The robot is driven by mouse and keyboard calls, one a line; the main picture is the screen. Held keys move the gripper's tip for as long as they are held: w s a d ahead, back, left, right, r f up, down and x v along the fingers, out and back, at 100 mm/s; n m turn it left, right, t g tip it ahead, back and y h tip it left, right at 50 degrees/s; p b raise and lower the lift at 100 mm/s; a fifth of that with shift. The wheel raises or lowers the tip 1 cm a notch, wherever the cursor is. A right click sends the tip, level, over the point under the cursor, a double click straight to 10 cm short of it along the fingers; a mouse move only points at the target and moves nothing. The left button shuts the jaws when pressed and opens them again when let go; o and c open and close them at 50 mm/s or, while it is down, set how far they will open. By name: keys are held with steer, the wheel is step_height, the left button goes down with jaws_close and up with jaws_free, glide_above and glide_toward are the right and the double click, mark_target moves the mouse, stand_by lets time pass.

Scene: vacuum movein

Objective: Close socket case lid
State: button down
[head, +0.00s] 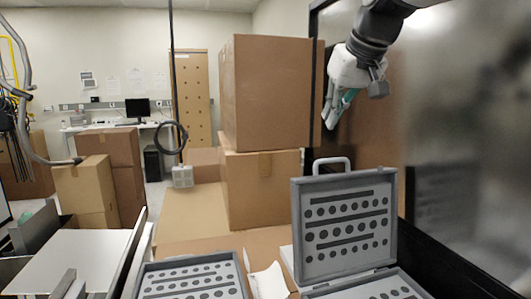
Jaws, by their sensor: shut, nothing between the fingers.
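A grey socket case stands at the bottom right of the head view, with its lid (343,266) raised nearly upright and a light handle (331,163) on its top edge. The lid's inner face shows rows of dark round holes. The case base (375,289) is cut off by the bottom edge of the view. My gripper (336,109) is shut and empty.
A second grey panel with dark holes (190,279) lies low, left of the case. Stacked cardboard boxes (268,95) stand behind the lid. A dark glossy panel (455,150) borders the right side. A white-topped surface (75,262) with metal rails lies at the lower left.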

steer(key=shift+w+f, duration=0.25)
steer(key=shift+w, duration=0.25)
step_height(320, 180, down, 7)
steer(key=w+p, duration=0.1)
steer(key=shift+w+a, duration=0.2)
steer(key=shift+w, duration=0.05)
stand_by(0.3)
